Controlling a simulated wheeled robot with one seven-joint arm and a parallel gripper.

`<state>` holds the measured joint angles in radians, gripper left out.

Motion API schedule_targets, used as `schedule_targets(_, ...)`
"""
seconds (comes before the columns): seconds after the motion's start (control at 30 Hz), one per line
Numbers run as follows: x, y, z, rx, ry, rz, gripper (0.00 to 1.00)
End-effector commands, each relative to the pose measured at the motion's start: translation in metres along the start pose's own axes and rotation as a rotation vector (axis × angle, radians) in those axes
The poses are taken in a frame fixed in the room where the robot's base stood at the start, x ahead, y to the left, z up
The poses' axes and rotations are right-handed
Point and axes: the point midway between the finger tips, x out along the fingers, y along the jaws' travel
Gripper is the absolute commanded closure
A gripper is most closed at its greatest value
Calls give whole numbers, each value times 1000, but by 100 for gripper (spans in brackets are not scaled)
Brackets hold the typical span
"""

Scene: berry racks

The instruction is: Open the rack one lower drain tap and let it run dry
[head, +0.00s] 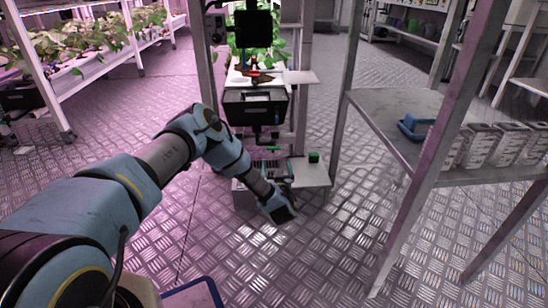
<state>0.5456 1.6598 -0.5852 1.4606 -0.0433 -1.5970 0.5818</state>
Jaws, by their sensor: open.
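A rack (203,62) with metal posts stands ahead, its label not readable. A black tank (255,107) hangs in it below a few green plants. Under the tank a dark fitting hangs down, with a small green bar (272,149) beneath it; this may be the lower drain tap, but it is too small to be sure or to tell its position. My gripper (284,207) is at the end of my arm, low in front of the rack's base and right of the fitting. It is open, its fingers small and dark, with nothing seen between them. No running water is visible.
A grey tray (270,167) sits below the tank. A green block (313,157) stands on a pale low shelf (314,174) beside it. At right, a metal shelf unit (372,103) holds a blue item (414,127) and white boxes. The floor between is clear.

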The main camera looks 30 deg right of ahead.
Motion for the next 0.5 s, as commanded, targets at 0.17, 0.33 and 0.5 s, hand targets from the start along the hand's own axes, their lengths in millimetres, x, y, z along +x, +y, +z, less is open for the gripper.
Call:
schedule_targets(0.17,30,-2,2,0,3,-3,0)
schedule_targets(0.33,62,-1,3,0,3,-2,0)
schedule_targets(0.5,86,-1,2,0,1,0,0)
